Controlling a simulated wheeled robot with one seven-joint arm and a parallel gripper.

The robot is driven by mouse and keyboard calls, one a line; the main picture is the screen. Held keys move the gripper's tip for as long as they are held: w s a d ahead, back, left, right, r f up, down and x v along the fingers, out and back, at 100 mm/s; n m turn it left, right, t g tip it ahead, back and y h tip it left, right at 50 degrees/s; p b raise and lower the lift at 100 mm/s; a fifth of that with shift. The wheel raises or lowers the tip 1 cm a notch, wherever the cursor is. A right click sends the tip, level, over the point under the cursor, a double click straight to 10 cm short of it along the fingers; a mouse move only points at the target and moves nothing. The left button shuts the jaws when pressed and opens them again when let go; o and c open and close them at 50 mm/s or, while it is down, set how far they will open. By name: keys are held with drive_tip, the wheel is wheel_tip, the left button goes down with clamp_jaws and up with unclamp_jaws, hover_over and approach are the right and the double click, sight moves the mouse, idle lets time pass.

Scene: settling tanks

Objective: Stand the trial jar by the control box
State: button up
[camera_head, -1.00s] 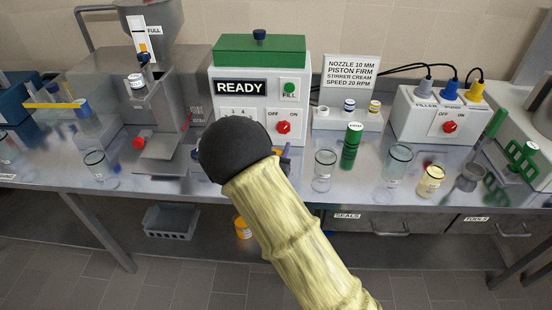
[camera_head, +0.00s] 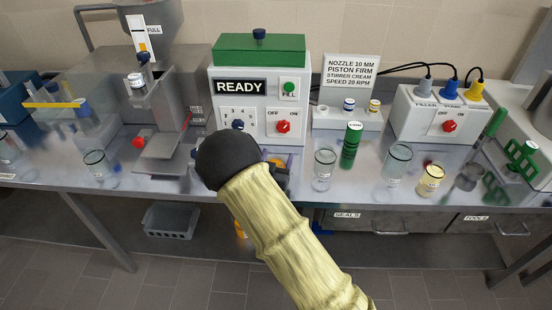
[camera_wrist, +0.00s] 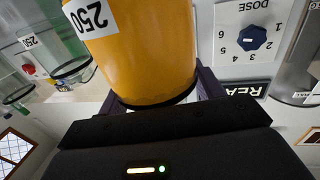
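My gripper (camera_wrist: 158,100) is shut on an orange-filled jar (camera_wrist: 150,50) marked 250, with a finger at each side of it. In the head view my dark wrist hides most of the gripper and jar, in front of the READY box. The white READY box (camera_head: 258,118) with a green lid carries a dose dial, a FILL button and a red OFF/ON knob; its dial panel also shows in the wrist view (camera_wrist: 248,35). A second white box (camera_head: 432,128) with a red OFF/ON knob and three plugs stands to the right. Which one is the control box I cannot tell.
Right of the gripper stand a clear jar (camera_head: 323,170), a green cylinder (camera_head: 351,146), another clear jar (camera_head: 395,168) and a small yellow-filled jar (camera_head: 430,181). A metal filling machine (camera_head: 160,110) stands left. A grey crate (camera_head: 171,220) is below the bench.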

drive_tip(key=shift+r, duration=0.15)
drive_tip(key=b+v, duration=0.2)
drive_tip(key=v, duration=1)
idle(0.6)
drive_tip(key=w+d+f+g+y, duration=0.1)
drive_tip(key=d+g+y, duration=0.2)
drive_tip(key=d+g, duration=0.4)
drive_tip(key=s+d+r+n+g+y, duration=0.1)
drive_tip(key=s+d+r+g, duration=0.3)
drive_tip(key=s+d+g, duration=0.4)
drive_tip(key=s+d+n, duration=0.1)
drive_tip(key=s+d, duration=0.3)
drive_tip(key=s, duration=0.4)
drive_tip(key=shift+s+d+n, duration=0.3)
drive_tip(key=shift+s+d, duration=0.05)
drive_tip(key=shift+d, duration=0.05)
